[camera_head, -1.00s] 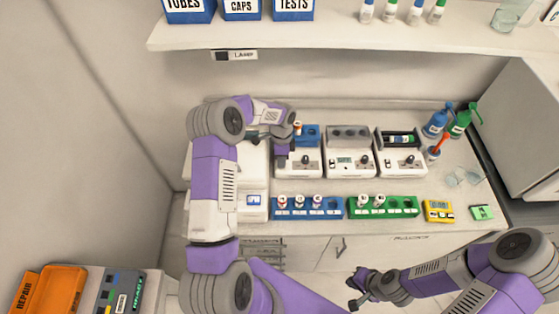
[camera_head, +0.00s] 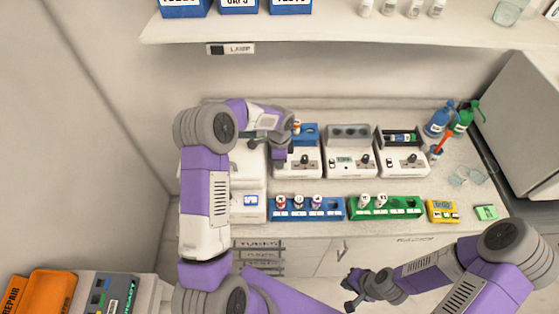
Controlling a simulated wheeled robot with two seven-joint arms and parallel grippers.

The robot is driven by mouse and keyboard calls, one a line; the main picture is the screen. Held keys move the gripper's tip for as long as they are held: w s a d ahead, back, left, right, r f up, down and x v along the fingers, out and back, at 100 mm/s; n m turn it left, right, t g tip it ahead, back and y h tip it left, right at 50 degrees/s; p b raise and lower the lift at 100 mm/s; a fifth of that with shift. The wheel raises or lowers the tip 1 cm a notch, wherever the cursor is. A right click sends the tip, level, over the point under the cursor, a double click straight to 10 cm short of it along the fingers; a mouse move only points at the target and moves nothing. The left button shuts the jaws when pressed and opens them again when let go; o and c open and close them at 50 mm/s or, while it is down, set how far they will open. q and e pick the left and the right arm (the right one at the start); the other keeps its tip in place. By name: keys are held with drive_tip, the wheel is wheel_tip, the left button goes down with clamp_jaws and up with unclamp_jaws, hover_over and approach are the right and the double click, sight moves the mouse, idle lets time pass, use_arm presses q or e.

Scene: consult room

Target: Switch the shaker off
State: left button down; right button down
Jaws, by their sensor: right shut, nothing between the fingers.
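Three white bench machines stand in a row on the counter. The left one (camera_head: 297,169) has a blue top with a tube in it and a dark knob on its front. The middle one (camera_head: 345,169) carries a grey block, and the right one (camera_head: 398,169) a dark rack holding a green-marked tube. I cannot tell for sure which is the shaker. My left gripper (camera_head: 280,156) points down at the left edge of the left machine and hides part of it; its finger opening is not clear. My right gripper (camera_head: 351,293) is shut and empty, low in front of the counter.
A blue rack (camera_head: 307,216) and a green rack (camera_head: 384,214) with capped tubes stand before the machines. A yellow timer (camera_head: 442,210) and blue and green bottles (camera_head: 437,122) are at the right. A shelf (camera_head: 340,31) hangs above. An orange tray (camera_head: 47,292) is lower left.

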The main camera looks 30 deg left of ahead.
use_arm(q)
drive_tip(key=shift+s+f, duration=0.25)
drive_tip(key=shift+f, duration=0.25)
drive_tip(key=shift+r+p, duration=0.3)
wheel_tip(320, 180, up, 5)
drive_tip(key=p, duration=0.2)
drive_tip(key=shift+f+p, duration=0.15)
drive_tip(key=shift+p, duration=0.25)
wheel_tip(320, 180, up, 10)
drive_tip(key=s+d+b, duration=0.1)
drive_tip(key=s, duration=0.1)
drive_tip(key=shift+d+f, duration=0.15)
drive_tip(key=shift+f, duration=0.1)
